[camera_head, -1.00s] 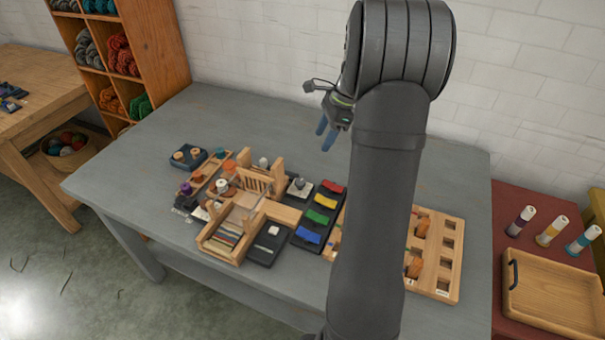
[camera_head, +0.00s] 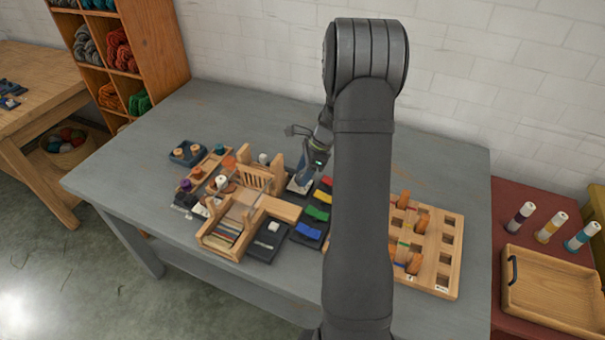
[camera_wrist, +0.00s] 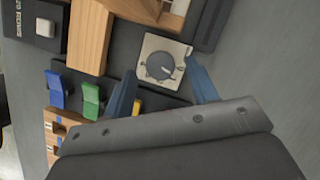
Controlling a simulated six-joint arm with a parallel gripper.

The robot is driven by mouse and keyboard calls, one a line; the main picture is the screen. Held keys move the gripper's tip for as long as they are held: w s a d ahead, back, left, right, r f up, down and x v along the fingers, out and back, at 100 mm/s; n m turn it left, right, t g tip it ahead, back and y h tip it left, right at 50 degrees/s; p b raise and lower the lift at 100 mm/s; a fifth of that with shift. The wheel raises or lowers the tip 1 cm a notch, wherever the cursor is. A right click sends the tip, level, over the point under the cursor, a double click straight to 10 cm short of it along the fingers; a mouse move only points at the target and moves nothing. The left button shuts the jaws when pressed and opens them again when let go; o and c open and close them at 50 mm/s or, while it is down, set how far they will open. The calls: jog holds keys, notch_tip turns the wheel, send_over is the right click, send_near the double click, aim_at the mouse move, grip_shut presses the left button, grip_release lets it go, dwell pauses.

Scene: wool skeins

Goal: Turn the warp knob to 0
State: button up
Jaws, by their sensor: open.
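The warp knob (camera_wrist: 160,66) is a round dark grey dial on a pale square plate (camera_wrist: 152,45), with marks around it too small to read. Its setting is unclear. My gripper (camera_wrist: 161,67) is open in the wrist view, one blue finger on each side of the dial and apart from it. In the head view my gripper (camera_head: 301,180) is low over the knob, hiding the dial; only part of the pale plate shows.
Beside the knob stand a wooden loom (camera_head: 222,230) and a row of coloured levers, including a green one (camera_head: 317,213) and a blue one (camera_head: 308,231). A wooden rack (camera_head: 452,262) lies to the right. The back of the table (camera_head: 225,110) is clear.

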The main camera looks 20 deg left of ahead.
jog(key=shift+s+a+f, duration=0.15)
jog(key=shift+a+f, duration=0.05)
jog(key=shift+f, duration=0.4)
jog(key=c, duration=1)
jog(key=shift+o, duration=0.3)
jog(key=shift+n+g+h, duration=0.4)
jog(key=shift+n+g, duration=0.1)
jog(key=shift+n, duration=1)
jog(key=o, duration=0.9)
jog(key=shift+o, duration=0.2)
jog(key=v, duration=1.7)
jog(key=shift+r, duration=0.3)
